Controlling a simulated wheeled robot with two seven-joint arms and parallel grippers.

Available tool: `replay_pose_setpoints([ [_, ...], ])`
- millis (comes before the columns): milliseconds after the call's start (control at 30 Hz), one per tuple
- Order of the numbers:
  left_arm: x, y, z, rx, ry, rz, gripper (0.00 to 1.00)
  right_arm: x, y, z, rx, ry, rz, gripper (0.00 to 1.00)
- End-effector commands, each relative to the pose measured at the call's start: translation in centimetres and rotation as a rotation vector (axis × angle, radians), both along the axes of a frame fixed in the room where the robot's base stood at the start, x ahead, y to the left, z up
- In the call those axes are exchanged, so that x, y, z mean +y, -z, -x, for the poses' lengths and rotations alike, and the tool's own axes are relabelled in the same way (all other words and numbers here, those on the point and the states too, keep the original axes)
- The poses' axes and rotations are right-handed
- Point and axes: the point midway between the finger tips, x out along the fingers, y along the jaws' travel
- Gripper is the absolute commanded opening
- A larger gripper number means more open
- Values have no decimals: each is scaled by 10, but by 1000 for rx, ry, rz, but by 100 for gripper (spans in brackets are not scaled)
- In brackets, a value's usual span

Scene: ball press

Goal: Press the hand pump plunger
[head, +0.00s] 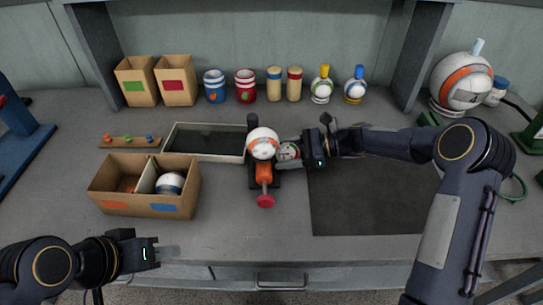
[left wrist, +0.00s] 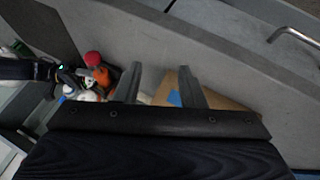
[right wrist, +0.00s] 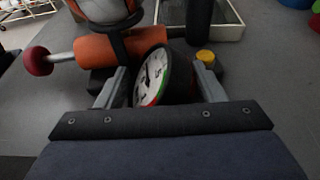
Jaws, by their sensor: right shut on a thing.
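The hand pump (head: 263,174) has an orange barrel, and its plunger ends in a red knob (head: 265,201) facing the front edge. A white and orange ball (head: 263,143) sits at the pump's far end. A round dial gauge (head: 288,151) is beside the ball. My right gripper (head: 297,151) is shut on the gauge; its white face (right wrist: 152,78) shows between the fingers in the right wrist view. My left gripper (head: 167,252) is open and empty at the table's front edge, left of the knob. The knob also shows in the left wrist view (left wrist: 92,58).
A two-part cardboard box (head: 126,205) with balls stands behind my left gripper. A shallow tray (head: 205,156) lies left of the pump. A dark mat (head: 365,205) lies to the right. Boxes, cans and bottles line the back. The table between box and knob is clear.

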Motion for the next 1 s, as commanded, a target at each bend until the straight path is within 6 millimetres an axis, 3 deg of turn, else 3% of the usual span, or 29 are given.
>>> replay_pose_setpoints([
  [33, 0, 0, 0, 0, 0, 0, 34, 0, 0, 0, -1, -1, 1, 48],
  [167, -3, 2, 0, 3, 59, -34, 17, 0, 0, 0, -1, -1, 1, 48],
  [267, -10, 6, -1, 7, 234, -138, 4, 0, 0, 0, -1, -1, 1, 48],
  [367, -22, 12, -2, -2, 542, -321, 0, 0, 0, 0, -1, -1, 1, 48],
  [533, -50, 16, -13, -68, 1226, -739, 0, 0, 0, 0, -1, -1, 1, 48],
  [700, -95, 9, -26, -188, 1884, -1187, 0, 0, 0, 0, -1, 0, 1, 48],
  [800, -128, 2, -29, -263, 2199, -1442, 0, 0, 0, 0, -1, 0, 1, 48],
  [967, -174, -7, -24, -356, 2533, -1773, 0, 0, 0, 0, -1, 1, 1, 48],
  [1000, -182, -9, -23, 360, -2507, 1779, 0, 0, 1, 0, -1, 1, 1, 48],
])
